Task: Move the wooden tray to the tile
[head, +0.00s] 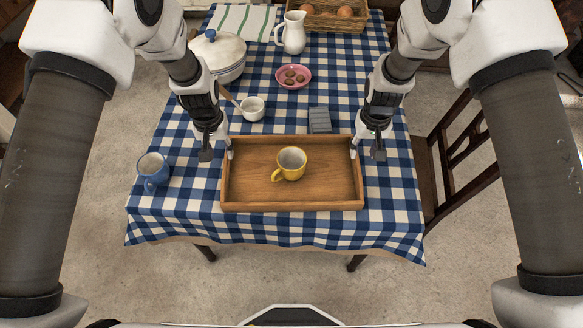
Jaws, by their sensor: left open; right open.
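The wooden tray (248,203) lies on the checked tablecloth near the table's front edge. My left gripper (218,154) is open at the tray's left wall, near the back corner. My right gripper (366,152) is open at the tray's right wall, near the back corner. I cannot tell whether the fingers touch the walls. A grey-blue ribbed square (320,120), perhaps the tile, lies just behind the tray, right of centre.
A blue mug (153,171) stands left of the tray. Behind are a small white bowl (252,108), a pink plate (293,77) of cookies, a lidded pot (222,52), a white pitcher (291,33) and a basket (325,20). A chair (462,150) stands at right.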

